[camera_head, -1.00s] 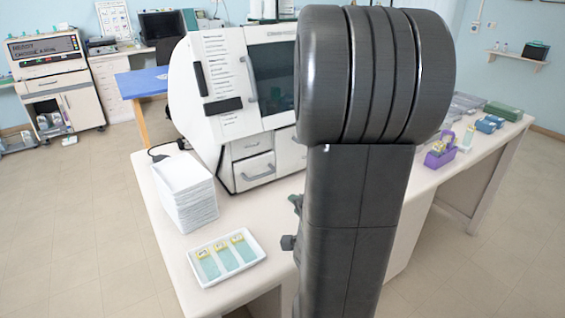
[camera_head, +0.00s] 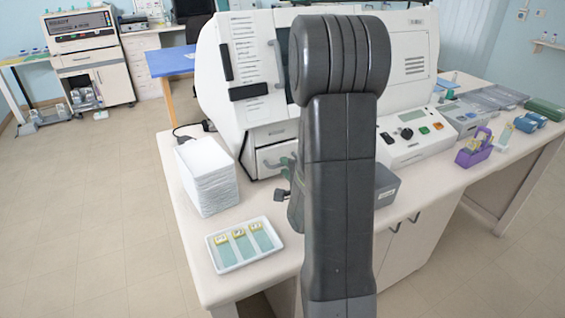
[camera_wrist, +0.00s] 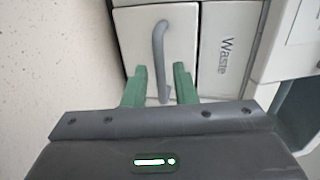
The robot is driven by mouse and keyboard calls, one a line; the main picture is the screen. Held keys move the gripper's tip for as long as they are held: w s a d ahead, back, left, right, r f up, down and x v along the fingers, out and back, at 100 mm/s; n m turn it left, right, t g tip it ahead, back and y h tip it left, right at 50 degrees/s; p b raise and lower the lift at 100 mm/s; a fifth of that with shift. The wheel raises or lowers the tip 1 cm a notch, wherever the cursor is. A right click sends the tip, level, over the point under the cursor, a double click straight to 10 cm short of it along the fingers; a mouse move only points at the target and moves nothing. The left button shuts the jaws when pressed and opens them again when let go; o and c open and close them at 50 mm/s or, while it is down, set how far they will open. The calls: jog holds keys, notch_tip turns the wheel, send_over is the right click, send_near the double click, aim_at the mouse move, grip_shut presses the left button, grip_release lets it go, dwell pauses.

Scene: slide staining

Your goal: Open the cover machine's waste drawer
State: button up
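The cover machine (camera_head: 252,60) is the large white unit on the bench. Its waste drawer (camera_head: 270,155) is a white front low on the machine, and it looks shut. In the wrist view the drawer front (camera_wrist: 190,45) has a grey bar handle (camera_wrist: 160,45), beside a panel labelled "Waste" (camera_wrist: 228,60). My gripper (camera_wrist: 160,78) is open, with one green finger on each side of the handle's near end. I cannot tell whether either finger touches it. In the head view my arm partly hides the gripper (camera_head: 287,180) and the machine's front.
A white tray with slides (camera_head: 222,262) lies in front, near the bench edge. A grey box (camera_head: 386,186) and a control panel (camera_head: 413,135) are right of my arm. A purple rack (camera_head: 474,150) stands further right.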

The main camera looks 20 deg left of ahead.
jog(key=shift+x, duration=1.6)
grip_shut()
jog(key=shift+s, duration=0.1)
jog(key=f+b+v, duration=0.1)
jog(key=v, duration=0.3)
jog(key=f+b+v, duration=0.1)
jog(key=v, duration=0.4)
jog(key=f+b+v, duration=0.1)
jog(key=v, duration=0.4)
jog(key=shift+s+d, duration=0.25)
jog(key=shift+d, duration=0.1)
